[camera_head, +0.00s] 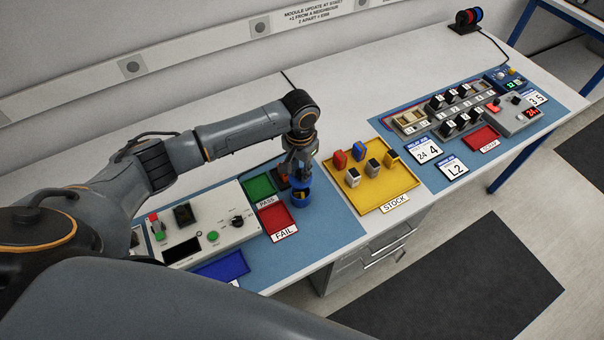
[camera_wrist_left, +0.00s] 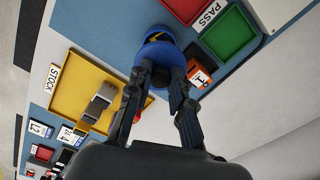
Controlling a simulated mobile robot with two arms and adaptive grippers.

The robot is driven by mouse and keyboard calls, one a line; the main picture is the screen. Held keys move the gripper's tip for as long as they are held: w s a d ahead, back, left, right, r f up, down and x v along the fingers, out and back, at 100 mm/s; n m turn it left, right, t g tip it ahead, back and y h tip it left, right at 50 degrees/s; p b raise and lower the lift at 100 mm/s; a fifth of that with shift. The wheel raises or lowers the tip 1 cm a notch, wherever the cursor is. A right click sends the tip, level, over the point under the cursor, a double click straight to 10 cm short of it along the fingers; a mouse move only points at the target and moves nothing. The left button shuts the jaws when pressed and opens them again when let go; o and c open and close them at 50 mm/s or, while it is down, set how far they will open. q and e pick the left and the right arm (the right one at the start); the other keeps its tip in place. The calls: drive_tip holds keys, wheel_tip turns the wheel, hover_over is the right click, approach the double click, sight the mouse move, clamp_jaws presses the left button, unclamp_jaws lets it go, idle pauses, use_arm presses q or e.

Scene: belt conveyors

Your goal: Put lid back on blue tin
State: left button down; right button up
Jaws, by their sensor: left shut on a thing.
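The blue tin (camera_head: 301,203) stands on the blue mat beside the red FAIL tray, with a dark and yellow marking on its side. The tin also shows in the left wrist view (camera_wrist_left: 152,36). My left gripper (camera_head: 299,170) is directly above it, pointing down. It is shut on the blue lid (camera_wrist_left: 161,54), which is over the tin's top. The fingers hide part of the lid, and I cannot tell whether it is seated or slightly above the rim. My right gripper is out of view.
A green PASS tray (camera_head: 258,187) and red FAIL tray (camera_head: 277,220) lie beside the tin. An orange and black block (camera_wrist_left: 199,73) is close to the gripper. A yellow STOCK tray (camera_head: 400,181) with several blocks is to the right. A control panel (camera_head: 205,227) is left.

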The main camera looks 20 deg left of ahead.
sight(300, 179)
use_arm(q)
drive_tip(key=shift+f+b, duration=2.05)
drive_tip(key=shift+b, duration=0.3)
drive_tip(key=shift+f, duration=0.95)
drive_tip(key=shift+p, duration=0.85)
drive_tip(key=shift+f+p, duration=0.15)
drive_tip(key=shift+p, duration=0.2)
drive_tip(key=shift+p, duration=0.4)
idle(0.3)
drive_tip(key=c, duration=0.6)
unclamp_jaws()
drive_tip(key=shift+c, duration=0.2)
